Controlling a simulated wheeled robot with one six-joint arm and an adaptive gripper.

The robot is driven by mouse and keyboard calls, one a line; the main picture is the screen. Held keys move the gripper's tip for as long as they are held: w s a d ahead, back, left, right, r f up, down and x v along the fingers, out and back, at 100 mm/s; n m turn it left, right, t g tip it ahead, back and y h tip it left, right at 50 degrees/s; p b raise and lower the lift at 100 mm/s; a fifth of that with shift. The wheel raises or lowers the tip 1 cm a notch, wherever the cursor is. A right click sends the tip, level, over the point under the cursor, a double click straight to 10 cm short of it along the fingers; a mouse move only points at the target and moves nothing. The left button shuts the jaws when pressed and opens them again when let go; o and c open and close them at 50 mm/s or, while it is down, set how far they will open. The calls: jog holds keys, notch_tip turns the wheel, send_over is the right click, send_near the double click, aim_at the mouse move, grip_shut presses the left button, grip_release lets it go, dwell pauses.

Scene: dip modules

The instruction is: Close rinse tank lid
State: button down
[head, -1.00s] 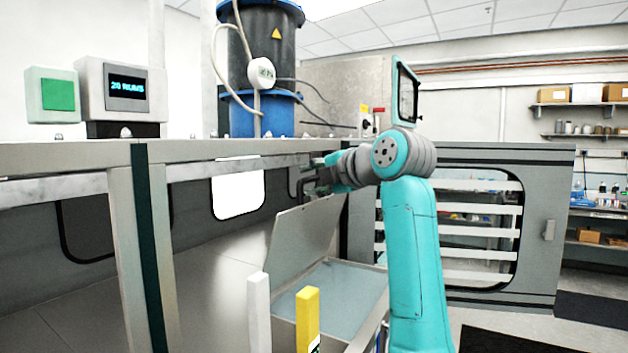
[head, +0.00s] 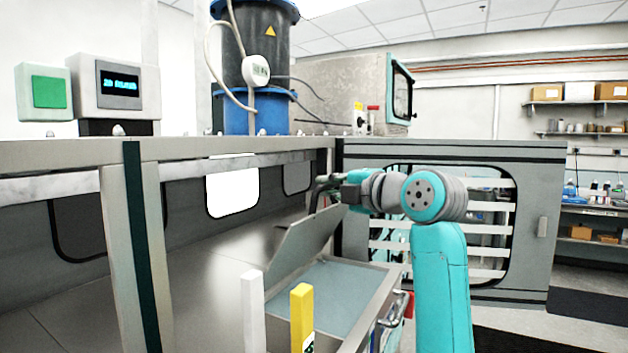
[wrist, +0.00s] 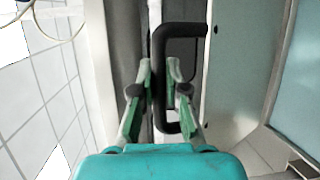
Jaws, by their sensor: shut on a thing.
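The grey rinse tank lid (head: 306,244) stands tilted open over the tank (head: 335,292), whose pale blue inside shows beneath it. The lid has a black bar handle at its upper edge; the handle (wrist: 163,70) shows clearly in the wrist view. My gripper (head: 326,190) is at the lid's upper edge. In the wrist view my gripper (wrist: 160,95) has its green-padded fingers on either side of the handle's long bar and is shut on it. In the head view the fingertips are small and partly hard to make out.
A white post (head: 253,310) and a yellow post (head: 302,315) stand in front of the tank. An overhead steel beam (head: 200,147) runs above the bench. A slatted cabinet door (head: 530,220) stands behind my arm.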

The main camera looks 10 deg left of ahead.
jog(key=s+d+f+m+t+y, duration=0.3)
jog(key=d+f, duration=0.9)
jog(key=f, duration=0.4)
jog(key=shift+s+f+t, duration=0.2)
jog(key=shift+s+t, duration=0.45)
jog(key=shift+t, duration=0.05)
jog(key=c, duration=1.2)
grip_release()
jog(key=shift+d, duration=0.1)
